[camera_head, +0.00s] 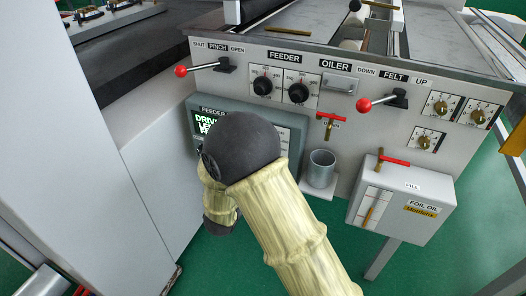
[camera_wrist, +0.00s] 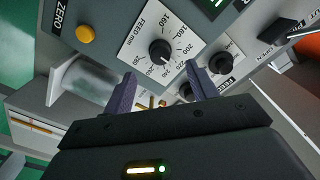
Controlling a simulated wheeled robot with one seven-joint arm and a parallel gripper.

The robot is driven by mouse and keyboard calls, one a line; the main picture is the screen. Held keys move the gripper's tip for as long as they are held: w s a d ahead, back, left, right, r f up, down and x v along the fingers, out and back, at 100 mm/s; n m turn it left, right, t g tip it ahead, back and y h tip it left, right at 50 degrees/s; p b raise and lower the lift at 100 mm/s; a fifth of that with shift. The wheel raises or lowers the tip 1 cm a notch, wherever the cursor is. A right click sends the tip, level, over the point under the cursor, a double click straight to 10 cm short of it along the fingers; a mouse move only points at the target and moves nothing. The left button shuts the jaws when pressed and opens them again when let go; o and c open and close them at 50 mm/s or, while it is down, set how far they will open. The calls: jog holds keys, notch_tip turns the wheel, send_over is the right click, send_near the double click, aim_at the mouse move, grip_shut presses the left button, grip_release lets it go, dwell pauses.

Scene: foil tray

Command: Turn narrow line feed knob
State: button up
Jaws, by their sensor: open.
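In the wrist view, a black knob (camera_wrist: 161,52) with a white pointer sits on a white dial plate marked FEED mm. Its numbers run around it, and no narrow-line label is readable. My gripper (camera_wrist: 161,72) is open, its two purple-grey fingers apart in front of the dial's lower part. The knob appears between and just beyond the fingertips; I cannot tell whether they touch it. In the head view, my arm hides the gripper and this dial. Part of the grey feeder panel (camera_head: 240,110) with its green-text display (camera_head: 204,122) shows behind my arm.
In the wrist view, a yellow button (camera_wrist: 85,34) marked ZERO and another black knob (camera_wrist: 222,62) flank the dial. In the head view, a red-knobbed lever (camera_head: 365,104), a metal cup (camera_head: 321,168) and a foil oil box (camera_head: 402,205) are to the right.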

jog(key=v, duration=0.9)
jog(key=shift+s, duration=0.3)
jog(key=shift+a, duration=0.1)
jog(key=w+d+n+g+y, duration=0.5)
jog(key=d+n+g+y, duration=0.1)
jog(key=d, duration=0.2)
jog(key=s+d+f+n+g, duration=0.1)
jog(key=s+d+n+g, duration=0.6)
jog(key=s+d, duration=0.85)
notch_tip(320, 180, up, 28)
jog(key=m+g+p, duration=0.1)
jog(key=p, duration=2.7)
jog(key=shift+s+p, duration=0.35)
jog(key=shift+s, duration=0.1)
jog(key=shift+f, duration=0.1)
